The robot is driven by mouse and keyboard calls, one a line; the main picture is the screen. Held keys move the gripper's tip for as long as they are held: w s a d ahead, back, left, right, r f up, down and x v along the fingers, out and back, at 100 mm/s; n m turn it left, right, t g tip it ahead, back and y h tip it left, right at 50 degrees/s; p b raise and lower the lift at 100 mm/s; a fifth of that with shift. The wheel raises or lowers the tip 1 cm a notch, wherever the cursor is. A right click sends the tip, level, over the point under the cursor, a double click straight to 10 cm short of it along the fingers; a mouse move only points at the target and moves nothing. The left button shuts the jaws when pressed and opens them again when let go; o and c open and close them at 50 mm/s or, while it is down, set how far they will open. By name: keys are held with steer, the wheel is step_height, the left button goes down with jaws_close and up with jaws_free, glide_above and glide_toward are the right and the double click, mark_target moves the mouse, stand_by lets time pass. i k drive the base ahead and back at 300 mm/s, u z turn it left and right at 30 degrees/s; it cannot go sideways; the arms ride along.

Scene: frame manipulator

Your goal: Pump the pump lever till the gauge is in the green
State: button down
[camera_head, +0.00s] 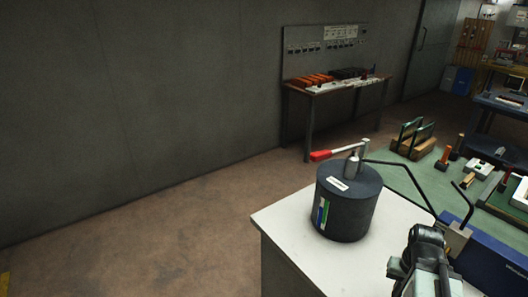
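The pump is a dark grey cylinder (348,208) standing upright on the white tabletop. A metal post rises from its top, with a pale label beside it. The pump lever (321,155) has a red grip and points left, close to level with a slight upward slope toward the post. A narrow gauge strip (322,213) with green, blue and white parts is on the cylinder's left front side; its reading is too small to tell. My gripper (425,268), black and grey, is at the lower right, apart from the pump and lever. Its finger opening cannot be made out.
A thin black bent rod (402,178) runs from near the pump post toward a blue box (490,262) at right. A green-topped bench (398,178) behind holds wooden blocks and tools. A side table (340,88) stands against the wall. The space left of the pump is open.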

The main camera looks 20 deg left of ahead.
mark_target(315, 157)
steer(key=u, duration=0.85)
steer(key=k, duration=0.55)
steer(key=z, duration=0.05)
steer(key=i, duration=0.5)
